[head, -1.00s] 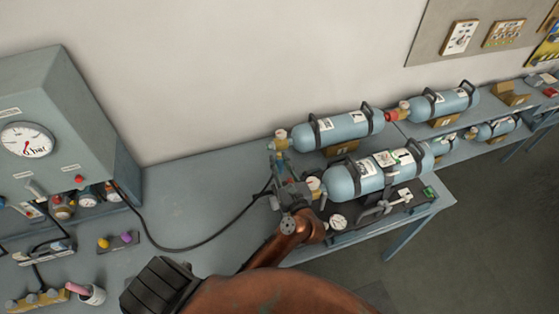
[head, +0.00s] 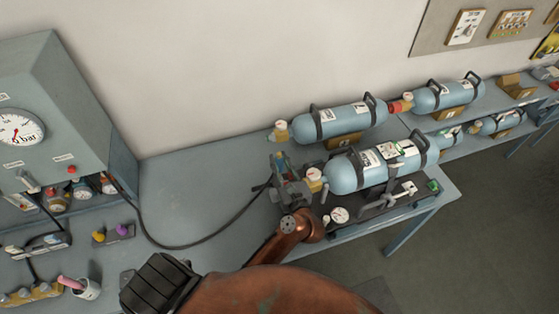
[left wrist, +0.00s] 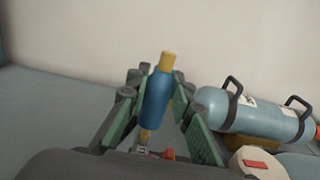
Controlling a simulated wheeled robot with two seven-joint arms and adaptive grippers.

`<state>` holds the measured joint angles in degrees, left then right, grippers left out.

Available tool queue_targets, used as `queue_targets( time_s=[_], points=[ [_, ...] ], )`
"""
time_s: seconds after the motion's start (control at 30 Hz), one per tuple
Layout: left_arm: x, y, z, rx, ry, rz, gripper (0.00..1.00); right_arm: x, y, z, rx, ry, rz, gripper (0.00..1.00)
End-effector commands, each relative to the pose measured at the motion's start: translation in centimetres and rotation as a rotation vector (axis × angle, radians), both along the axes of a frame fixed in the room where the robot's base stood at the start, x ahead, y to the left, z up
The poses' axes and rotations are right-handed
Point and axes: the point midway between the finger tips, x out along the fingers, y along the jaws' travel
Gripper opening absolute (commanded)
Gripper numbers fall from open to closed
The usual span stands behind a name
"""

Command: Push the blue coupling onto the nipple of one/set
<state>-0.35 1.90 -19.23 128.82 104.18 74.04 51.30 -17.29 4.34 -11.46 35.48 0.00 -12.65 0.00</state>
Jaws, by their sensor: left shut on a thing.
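My left gripper (head: 281,162) is shut on the blue coupling (left wrist: 157,98), which stands slightly tilted between the green finger pads in the left wrist view with a brass end at its top. In the head view the coupling is small and partly hidden by the fingers. The front breathing set has a blue-grey cylinder (head: 350,172) on a dark carrier, with a pale valve (head: 314,178) at its left end, just right of my gripper. I cannot make out its nipple. The coupling appears apart from the set. My right gripper is not in view.
A second cylinder (head: 335,121) lies behind, its brass valve (head: 281,130) just beyond my gripper. A black hose (head: 190,247) runs from the gauge cabinet (head: 60,110) to my gripper. A round gauge (head: 340,215) sits on the front carrier.

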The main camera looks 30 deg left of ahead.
Motion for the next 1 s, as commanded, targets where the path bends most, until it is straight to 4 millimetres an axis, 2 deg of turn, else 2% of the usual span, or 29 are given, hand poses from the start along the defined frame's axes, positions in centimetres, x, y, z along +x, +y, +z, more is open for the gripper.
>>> queue_targets(
  time_s=[0.47,1.0],
  points=[
    [-0.01,-0.02,0.03,-0.001,-0.001,0.0,0.0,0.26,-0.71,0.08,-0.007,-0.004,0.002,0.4],
    [0.0,-0.01,0.04,0.001,-0.001,0.0,0.0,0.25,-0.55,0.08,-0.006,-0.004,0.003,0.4]
  ],
)
